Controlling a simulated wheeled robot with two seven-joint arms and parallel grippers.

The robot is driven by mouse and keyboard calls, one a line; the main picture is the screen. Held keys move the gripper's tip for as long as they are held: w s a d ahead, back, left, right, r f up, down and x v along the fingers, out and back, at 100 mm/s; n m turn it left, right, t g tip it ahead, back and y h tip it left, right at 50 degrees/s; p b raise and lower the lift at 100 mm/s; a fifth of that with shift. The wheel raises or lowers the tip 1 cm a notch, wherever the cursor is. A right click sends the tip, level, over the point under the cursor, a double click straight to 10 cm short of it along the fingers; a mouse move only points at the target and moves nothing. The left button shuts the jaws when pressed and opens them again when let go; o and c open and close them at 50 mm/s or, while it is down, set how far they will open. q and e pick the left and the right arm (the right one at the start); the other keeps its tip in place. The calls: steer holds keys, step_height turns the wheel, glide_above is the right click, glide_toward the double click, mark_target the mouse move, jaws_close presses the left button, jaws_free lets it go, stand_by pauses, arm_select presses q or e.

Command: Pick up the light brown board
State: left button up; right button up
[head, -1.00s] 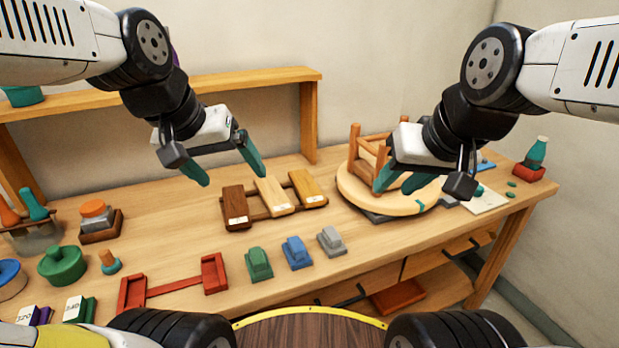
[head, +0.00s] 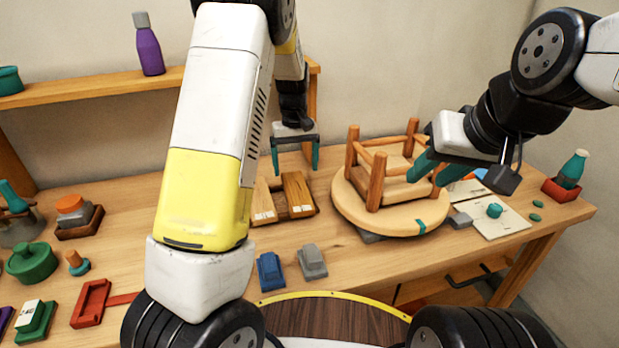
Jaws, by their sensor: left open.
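Wooden boards lie side by side on a low wooden rack. The pale light brown board (head: 263,205) is partly hidden behind my left arm. A warmer brown board (head: 299,194) lies to its right. The dark brown board seen earlier is hidden by my arm now. My left gripper (head: 296,171) is open and empty, fingers pointing down, above the far end of the boards and apart from them as far as I can tell.
The stool rests legs up on a round wooden disc (head: 350,212). Blue (head: 271,271) and grey (head: 312,261) blocks sit in front of the rack. A shelf (head: 100,93) with a purple bottle (head: 149,46) stands behind. A teal bottle (head: 573,168) is far right.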

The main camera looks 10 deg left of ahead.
mark_target(297, 189)
arm_select(q)
step_height(297, 189, down, 8)
steer(key=shift+w, duration=0.15)
stand_by(0.3)
steer(key=c, duration=1.7)
steer(key=shift+o, duration=0.2)
steer(key=shift+r, duration=0.1)
